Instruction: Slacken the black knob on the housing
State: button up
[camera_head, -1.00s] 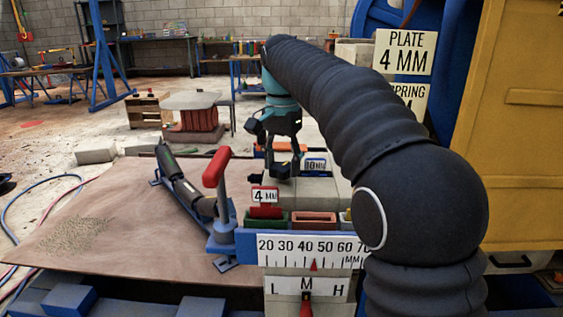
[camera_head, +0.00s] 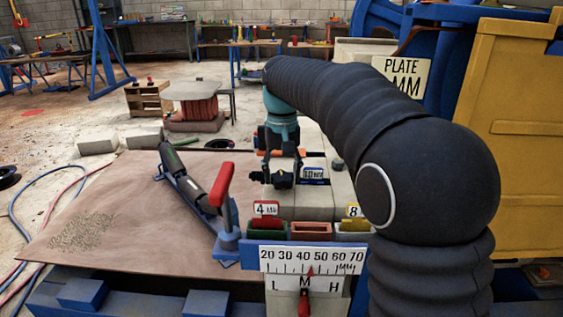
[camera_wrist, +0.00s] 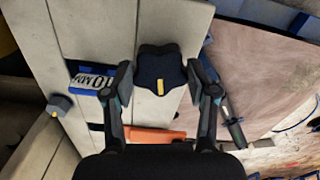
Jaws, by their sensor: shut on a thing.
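The black knob (camera_wrist: 160,72) is lobed, with a yellow mark, and sits on the pale grey housing (camera_wrist: 100,25) in the wrist view. My gripper (camera_wrist: 158,80) is shut on it, one finger at its left side and one at its right. In the head view my gripper (camera_head: 280,178) is low over the pale housing (camera_head: 310,207), behind the coloured bins. There the knob is hard to tell apart from the dark fingers.
A 10 MM label (camera_wrist: 92,80) lies left of the knob, with an orange part (camera_wrist: 155,134) below it. In the head view a red-handled lever (camera_head: 221,186) stands left of the bins, behind the scale plate (camera_head: 312,260). A brown sheet (camera_head: 110,215) lies open at left.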

jog(key=n+p, duration=0.2)
jog(key=n, duration=0.2)
jog(key=shift+n, duration=0.3)
jog(key=n, duration=0.4)
jog(key=shift+n+p, duration=0.3)
jog(key=shift+n, duration=0.1)
jog(key=o, duration=1.1)
jog(key=shift+o, duration=0.2)
